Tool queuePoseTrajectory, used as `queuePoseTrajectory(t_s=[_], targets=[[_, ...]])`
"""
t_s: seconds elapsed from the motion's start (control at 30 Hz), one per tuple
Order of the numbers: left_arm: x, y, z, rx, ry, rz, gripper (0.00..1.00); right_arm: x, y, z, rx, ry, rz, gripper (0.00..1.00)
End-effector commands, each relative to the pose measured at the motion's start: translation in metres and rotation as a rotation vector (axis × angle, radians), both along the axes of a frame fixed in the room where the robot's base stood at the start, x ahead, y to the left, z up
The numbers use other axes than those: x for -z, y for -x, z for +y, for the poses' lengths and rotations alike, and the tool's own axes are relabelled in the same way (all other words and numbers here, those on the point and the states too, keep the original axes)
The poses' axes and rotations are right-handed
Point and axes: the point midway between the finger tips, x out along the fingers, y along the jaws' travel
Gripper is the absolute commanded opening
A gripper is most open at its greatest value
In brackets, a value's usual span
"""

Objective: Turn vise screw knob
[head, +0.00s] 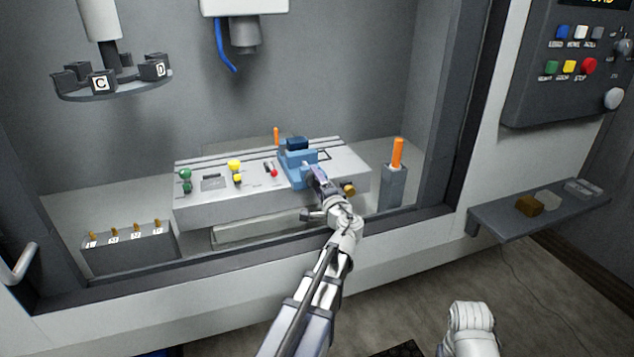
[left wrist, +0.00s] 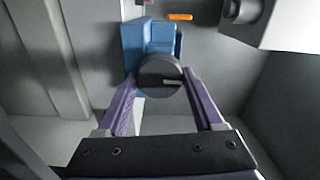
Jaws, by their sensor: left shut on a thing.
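The blue vise (head: 297,170) stands on the grey machine table inside the booth, and its blue body (left wrist: 148,42) also shows in the left wrist view. My left gripper (head: 315,178) reaches in from the front to the vise. In the left wrist view its two purple fingers (left wrist: 161,80) are on either side of the knob, shut on it. In the head view the gripper mostly hides the knob.
The machine table (head: 222,208) carries green, yellow and red knobs left of the vise. A grey holder (head: 393,187) with an orange handle stands to its right. A tool carousel (head: 112,90) hangs at upper left. The booth's front sill (head: 410,218) runs below my left arm.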

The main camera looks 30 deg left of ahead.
Motion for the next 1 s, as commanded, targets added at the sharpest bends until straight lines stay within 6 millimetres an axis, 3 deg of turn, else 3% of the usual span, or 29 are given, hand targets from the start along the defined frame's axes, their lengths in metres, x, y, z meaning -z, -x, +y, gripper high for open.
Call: queuePoseTrajectory(t_s=[0.73,0.77,1.0], targets=[[0.0006,0.0009,-0.0001,-0.001,0.054,-0.060,0.13,0.0002,0.0000,0.0000,0.000,0.000,0.000,0.50],[0.0006,0.0009,-0.0001,-0.001,0.054,-0.060,0.71,0.0002,0.0000,0.0000,0.000,0.000,0.000,0.50],[0.0002,0.0005,-0.0001,0.000,0.052,-0.059,0.98,0.0001,0.0000,0.0000,0.000,0.000,0.000,0.50]])
